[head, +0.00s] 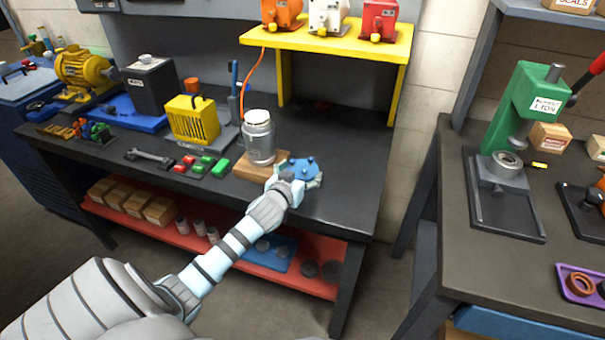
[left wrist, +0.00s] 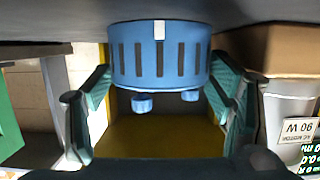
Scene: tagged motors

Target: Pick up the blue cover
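The blue cover (head: 303,169) is a round cap with small knobs, at the front edge of the dark workbench beside a wooden block. My left gripper (head: 288,184) is at the cover, reaching in from the front. In the left wrist view, which looks upside down, the slotted blue cover (left wrist: 160,60) sits between the two fingers of my left gripper (left wrist: 160,75). The cover appears to rest on the bench. My right gripper is not in view.
A silver motor (head: 258,138) stands on the wooden block (head: 258,165) just left of the cover. Red and green blocks (head: 202,164) lie farther left. A yellow shelf (head: 330,38) stands behind. The bench top right of the cover is clear. A second bench (head: 470,270) is at right.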

